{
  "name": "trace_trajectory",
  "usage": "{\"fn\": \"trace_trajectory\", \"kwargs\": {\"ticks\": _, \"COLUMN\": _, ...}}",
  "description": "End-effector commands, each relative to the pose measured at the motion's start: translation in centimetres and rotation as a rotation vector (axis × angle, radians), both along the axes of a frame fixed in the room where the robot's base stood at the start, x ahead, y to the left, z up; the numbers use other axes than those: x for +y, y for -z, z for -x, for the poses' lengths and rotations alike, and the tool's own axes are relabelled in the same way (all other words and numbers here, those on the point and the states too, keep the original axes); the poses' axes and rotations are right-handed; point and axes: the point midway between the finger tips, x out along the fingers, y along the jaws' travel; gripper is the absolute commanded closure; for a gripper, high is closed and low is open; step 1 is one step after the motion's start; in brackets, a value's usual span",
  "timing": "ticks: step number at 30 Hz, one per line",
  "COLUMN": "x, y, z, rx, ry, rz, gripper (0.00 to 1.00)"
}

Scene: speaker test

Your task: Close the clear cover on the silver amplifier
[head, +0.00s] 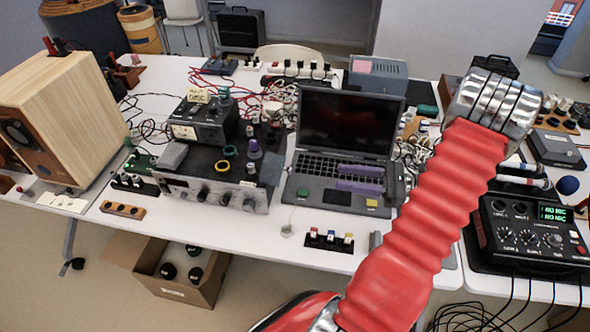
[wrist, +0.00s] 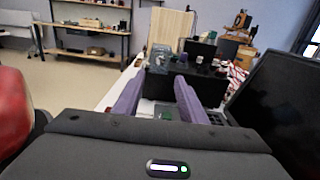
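The silver amplifier (head: 213,192) sits on the white table left of the laptop, its knobbed front facing me. Its dark body also shows beyond the fingers in the wrist view (wrist: 205,87). A greyish, see-through-looking panel (head: 271,168) stands at its right end; it may be the clear cover, but I cannot be sure. My gripper (head: 338,177) is above the laptop keyboard, pointing left toward the amplifier and apart from it. Its two purple fingers are spread with nothing visible held between them, as the wrist view also shows (wrist: 160,80).
The open laptop (head: 345,125) stands under and behind my gripper. A meter box (head: 201,122), a yellow ring (head: 230,151) and a purple knob-like piece (head: 254,148) are on or by the amplifier's top. A wooden speaker (head: 70,110) stands left. Small switch blocks (head: 329,240) lie in front.

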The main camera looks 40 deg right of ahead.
Motion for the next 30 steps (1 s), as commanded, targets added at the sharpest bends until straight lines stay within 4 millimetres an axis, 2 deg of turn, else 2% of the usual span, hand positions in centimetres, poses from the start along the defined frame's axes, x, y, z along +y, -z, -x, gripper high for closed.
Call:
{"fn": "trace_trajectory", "kwargs": {"ticks": 8, "x": -0.4, "y": 0.0, "z": 0.5, "rx": 0.004, "ry": 0.014, "rz": -0.004, "gripper": 0.62}}
{"fn": "trace_trajectory", "kwargs": {"ticks": 14, "x": 0.0, "y": 0.0, "z": 0.1, "rx": 0.005, "ry": 0.013, "rz": -0.004, "gripper": 0.62}}
{"fn": "trace_trajectory", "kwargs": {"ticks": 20, "x": 1.4, "y": -0.1, "z": -1.4, "rx": 0.004, "ry": 0.012, "rz": -0.004, "gripper": 0.62}}
{"fn": "trace_trajectory", "kwargs": {"ticks": 30, "x": 4.8, "y": 0.0, "z": -5.2, "rx": 0.005, "ry": 0.012, "rz": -0.004, "gripper": 0.62}}
